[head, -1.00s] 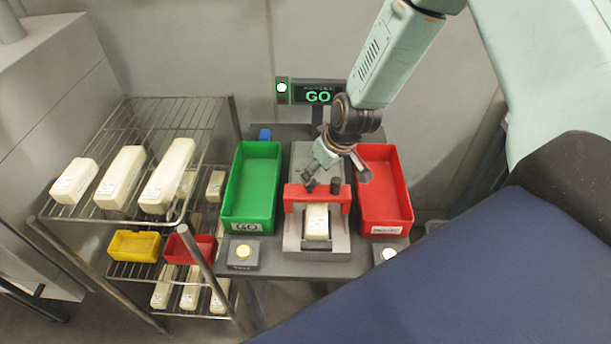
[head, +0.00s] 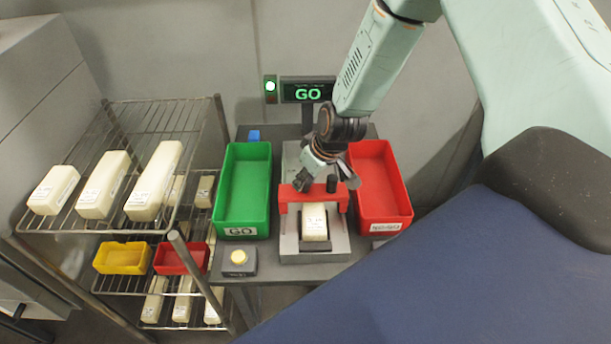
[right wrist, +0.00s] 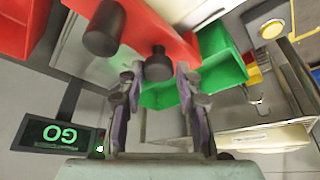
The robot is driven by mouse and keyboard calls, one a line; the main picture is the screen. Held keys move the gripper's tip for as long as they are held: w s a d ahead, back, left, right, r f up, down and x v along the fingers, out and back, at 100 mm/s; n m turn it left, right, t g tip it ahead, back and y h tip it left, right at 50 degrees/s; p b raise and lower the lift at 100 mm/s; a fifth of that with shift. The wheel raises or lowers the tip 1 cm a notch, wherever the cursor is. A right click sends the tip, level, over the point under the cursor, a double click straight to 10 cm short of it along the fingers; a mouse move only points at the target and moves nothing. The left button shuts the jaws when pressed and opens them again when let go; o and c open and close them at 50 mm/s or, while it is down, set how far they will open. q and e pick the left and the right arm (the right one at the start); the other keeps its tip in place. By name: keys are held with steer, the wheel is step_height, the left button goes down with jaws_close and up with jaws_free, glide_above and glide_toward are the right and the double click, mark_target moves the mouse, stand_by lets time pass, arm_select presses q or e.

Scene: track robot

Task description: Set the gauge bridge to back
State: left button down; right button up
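The red gauge bridge (head: 315,197) spans the grey gauge bed (head: 316,247) between the two bins, forward of the bed's middle. A cream block (head: 314,222) lies on the bed, its front part showing under and before the bridge. The bridge carries dark knobs; one knob (head: 332,184) shows in the head view. My right gripper (head: 328,182) is just above and behind the bridge. In the right wrist view the gripper (right wrist: 158,85) has its fingers spread, with a dark knob (right wrist: 158,66) ahead between the fingertips, not visibly gripped. My left gripper is out of view.
A green bin (head: 244,195) stands left of the bed and a red bin (head: 381,190) right of it. A display (head: 308,93) behind reads GO. A yellow button (head: 239,258) is at front left. A wire rack (head: 110,225) with cream blocks stands left.

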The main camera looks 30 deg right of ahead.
steer(key=shift+d, duration=0.1)
steer(key=c, duration=0.5)
steer(key=shift+s, duration=0.1)
jaws_close()
